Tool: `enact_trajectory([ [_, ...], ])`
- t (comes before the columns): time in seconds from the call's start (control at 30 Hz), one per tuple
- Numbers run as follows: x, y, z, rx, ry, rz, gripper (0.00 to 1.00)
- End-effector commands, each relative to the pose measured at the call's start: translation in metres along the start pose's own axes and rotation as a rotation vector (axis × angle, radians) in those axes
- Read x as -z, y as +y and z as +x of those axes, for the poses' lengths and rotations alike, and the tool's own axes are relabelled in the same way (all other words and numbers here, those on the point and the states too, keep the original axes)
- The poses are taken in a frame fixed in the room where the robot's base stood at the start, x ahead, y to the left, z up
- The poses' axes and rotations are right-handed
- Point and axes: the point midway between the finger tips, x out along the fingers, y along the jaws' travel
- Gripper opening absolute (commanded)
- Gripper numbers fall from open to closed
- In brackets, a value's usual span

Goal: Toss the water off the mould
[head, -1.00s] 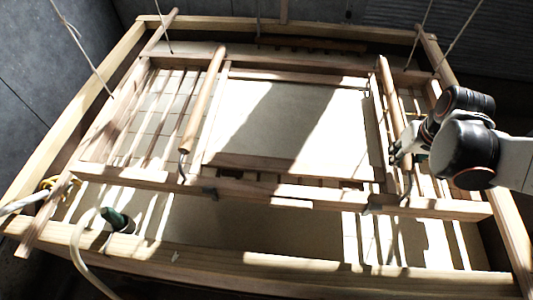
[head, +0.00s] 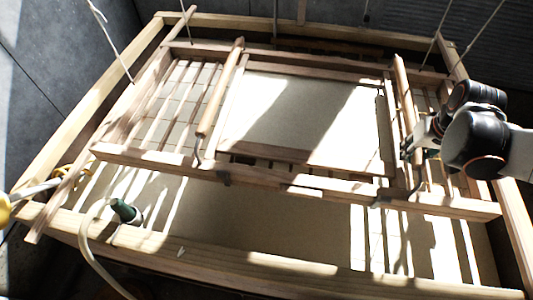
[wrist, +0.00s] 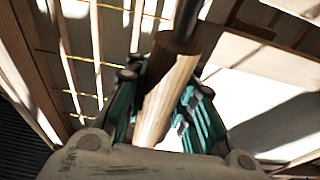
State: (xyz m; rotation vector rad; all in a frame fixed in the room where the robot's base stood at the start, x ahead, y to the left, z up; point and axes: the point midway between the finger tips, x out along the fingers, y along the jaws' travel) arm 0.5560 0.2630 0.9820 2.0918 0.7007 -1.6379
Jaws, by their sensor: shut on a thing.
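The mould is a wooden frame (head: 300,190) hung on ropes above a large wooden vat (head: 250,270). A pale flat sheet area (head: 290,115) lies in its middle, crossed by bright light and shadow. A round wooden handle bar (head: 203,115) is on its left side and another handle bar (head: 403,90) on its right. My gripper (head: 412,150) comes in from the right and is shut on the right bar. In the wrist view the wooden bar (wrist: 168,90) sits between the green-padded fingers of my gripper (wrist: 163,105). I cannot make out water on the sheet.
Ropes (head: 455,40) hold the frame from above. A green-tipped hose nozzle (head: 126,211) rests near the vat's front left. A yellow and white thing (head: 8,205) shows at the left edge. Thin slats (head: 170,105) span the left part.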

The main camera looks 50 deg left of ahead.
Motion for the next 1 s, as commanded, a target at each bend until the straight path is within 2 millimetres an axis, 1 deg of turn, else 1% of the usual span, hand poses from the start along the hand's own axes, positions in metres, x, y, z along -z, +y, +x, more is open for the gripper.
enact_trajectory([
  [0.23, 0.0, 0.0, 0.0, 0.0, 0.0, 0.0, 0.0],
  [0.3, 0.001, 0.0, -0.003, 0.0, -0.005, 0.0, 0.0],
  [0.37, 0.004, 0.0, -0.01, 0.0, -0.018, -0.001, 0.0],
  [0.5, 0.015, 0.0, -0.035, -0.001, -0.08, -0.002, 0.0],
  [0.6, 0.021, 0.0, -0.049, 0.0, -0.123, -0.001, 0.0],
  [0.67, 0.024, 0.0, -0.055, 0.0, -0.141, 0.0, 0.0],
  [1.0, 0.022, 0.0, -0.051, 0.0, -0.144, 0.0, 0.0],
])
